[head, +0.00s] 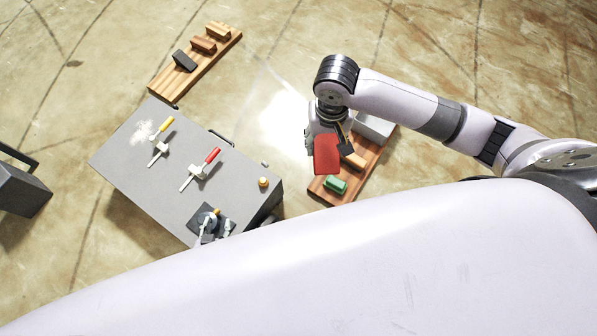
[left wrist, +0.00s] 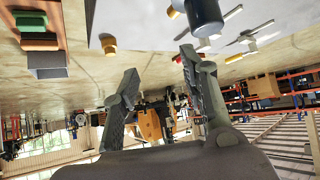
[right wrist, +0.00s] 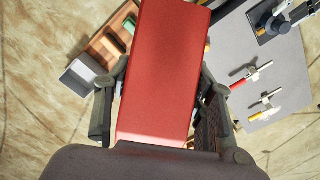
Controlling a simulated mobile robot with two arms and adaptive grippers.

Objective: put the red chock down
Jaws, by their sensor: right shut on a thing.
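The red chock (head: 327,154) is a red block held up by my right gripper (head: 324,132), above or in front of the right wooden board (head: 318,189). In the right wrist view the red chock (right wrist: 158,75) fills the space between the two fingers of my right gripper (right wrist: 163,70), which are shut on its sides. It hides part of the board behind it. My left gripper (left wrist: 158,65) shows only in the left wrist view, with its fingers apart and nothing between them.
The right board carries a green block (head: 335,184), an orange-brown block (head: 355,160) and a grey tray (head: 373,128). A grey table (head: 130,165) holds clamps with red (head: 212,155) and yellow (head: 166,124) handles. Another wooden board (head: 168,86) at upper left carries several blocks.

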